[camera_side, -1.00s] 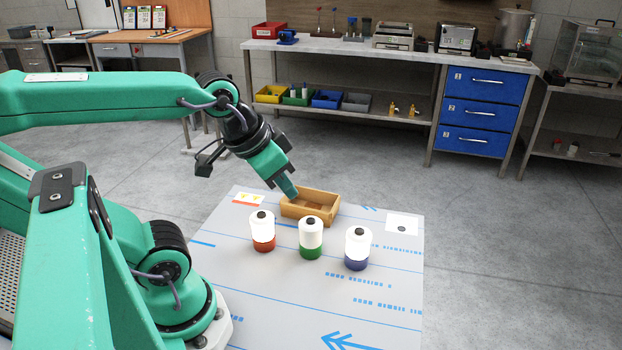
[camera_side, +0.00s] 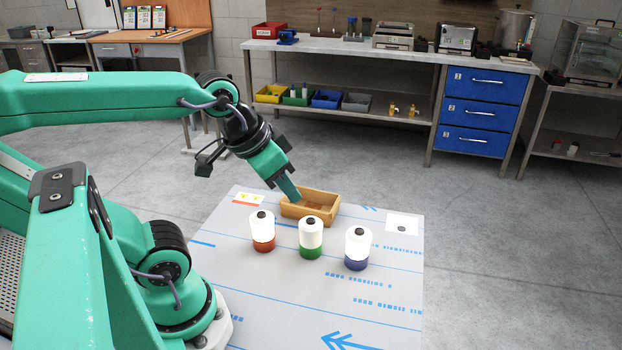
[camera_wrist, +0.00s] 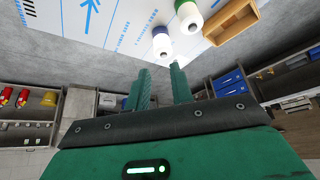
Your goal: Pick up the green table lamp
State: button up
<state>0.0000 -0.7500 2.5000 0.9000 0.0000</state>
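The green table lamp (camera_side: 310,250), with a white shade, black top and green base, stands upright on the grey work table (camera_side: 260,305). It is the middle of three similar lamps, and also shows at the top of the wrist view (camera_wrist: 187,10). My gripper (camera_side: 293,194) is up and behind the lamps, by the left end of the wooden tray, apart from the green lamp. In the wrist view my gripper (camera_wrist: 160,86) has its two fingers apart with nothing between them.
A red-based lamp (camera_side: 263,245) stands to the left and a blue-based lamp (camera_side: 357,262) to the right. The wooden tray (camera_side: 322,219) lies behind them. A white card with a dark spot (camera_side: 402,224) is at the right edge. The table front is clear.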

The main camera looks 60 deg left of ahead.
jog(key=o, duration=1.1)
jog(key=shift+w, duration=0.1)
jog(key=n+g, duration=0.1)
jog(key=g, duration=0.2)
send_near(314, 219)
jog(key=s+d+r, duration=0.1)
jog(key=d+r, duration=0.1)
jog(key=d, duration=0.2)
jog(key=w+a+f, duration=0.1)
jog(key=f, duration=0.1)
jog(key=w+a+f+g, duration=0.1)
jog(key=f, duration=0.2)
jog(key=w+a+f+n+g, duration=0.1)
jog(key=a+f, duration=0.1)
jog(key=shift+f, duration=0.35)
jog(key=shift+w+f+g, duration=0.1)
jog(key=shift+f+g, duration=0.2)
jog(key=shift+f, duration=1.25)
